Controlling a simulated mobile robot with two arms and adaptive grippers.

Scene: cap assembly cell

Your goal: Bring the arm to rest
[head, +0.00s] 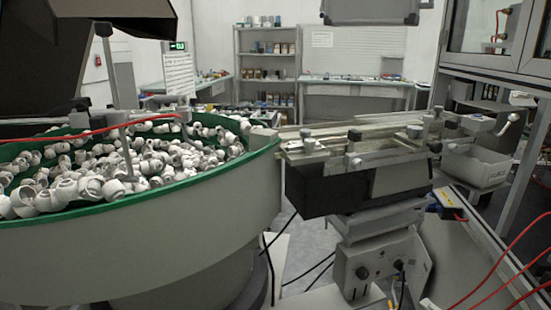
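Neither of my grippers shows in the head view, and no arm of mine can be clearly made out. A large round feeder bowl (180,235) with a green inner rim fills the left side. Many white caps (85,180) lie heaped inside it. A linear feed track (365,150) runs from the bowl's right edge toward the right, on a dark block above a grey stand (365,260).
A grey bin (475,168) sits right of the track, below a framed cabinet (495,40). Red hoses cross the lower right, and black cables lie on the floor by the stand. Shelves (268,65) and a bench (355,88) stand at the back. A dark overhang fills the upper left.

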